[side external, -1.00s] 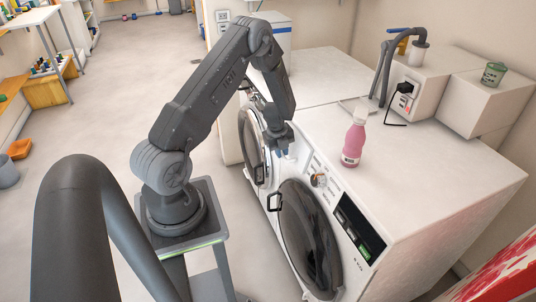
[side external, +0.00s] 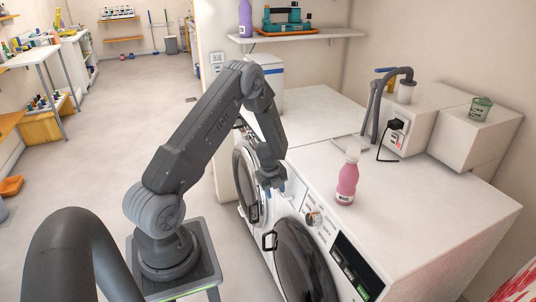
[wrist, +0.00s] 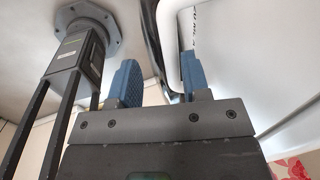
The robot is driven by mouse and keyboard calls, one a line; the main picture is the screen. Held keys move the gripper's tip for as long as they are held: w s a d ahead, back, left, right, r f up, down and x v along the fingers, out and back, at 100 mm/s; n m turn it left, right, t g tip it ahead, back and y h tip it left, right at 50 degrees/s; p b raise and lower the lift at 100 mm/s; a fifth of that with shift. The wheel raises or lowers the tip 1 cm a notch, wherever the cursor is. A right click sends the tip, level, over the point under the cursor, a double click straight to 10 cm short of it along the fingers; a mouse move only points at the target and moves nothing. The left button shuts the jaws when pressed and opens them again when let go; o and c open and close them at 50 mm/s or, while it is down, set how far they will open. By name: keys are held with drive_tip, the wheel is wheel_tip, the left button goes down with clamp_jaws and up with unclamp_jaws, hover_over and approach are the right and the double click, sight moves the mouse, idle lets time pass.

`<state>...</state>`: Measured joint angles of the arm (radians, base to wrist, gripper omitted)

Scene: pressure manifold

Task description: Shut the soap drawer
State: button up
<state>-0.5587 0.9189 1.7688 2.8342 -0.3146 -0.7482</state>
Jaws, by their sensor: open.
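My gripper (side external: 272,188) points down at the front top edge of the white washing machine, left of its dial. Its two blue fingers show apart in the wrist view (wrist: 157,82). The soap drawer area (side external: 292,198) is a pale patch beside the fingers, mostly hidden by my gripper. I cannot tell how far the drawer stands out or whether a finger touches it. In the wrist view a white curved edge with a dark strip (wrist: 150,38) passes close to the fingers; I cannot tell what part it is.
The dial (side external: 314,219) and dark display (side external: 352,265) are to the right. A pink bottle (side external: 347,184) stands on top. A second machine's door (side external: 247,186) is to the left. Open floor lies left.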

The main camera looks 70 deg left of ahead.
drive_tip(key=s, duration=1.6)
wheel_tip(320, 180, up, 14)
drive_tip(key=s, duration=0.2)
drive_tip(key=w+d+r+n+t+y, duration=0.3)
drive_tip(key=w+r+n, duration=0.1)
drive_tip(key=r, duration=0.3)
drive_tip(key=w+d+r+n+t+y, duration=0.3)
drive_tip(key=w+d+r+n+y, duration=0.1)
drive_tip(key=w+r+n, duration=0.1)
drive_tip(key=shift+w+r, duration=0.75)
drive_tip(key=shift+r, duration=0.45)
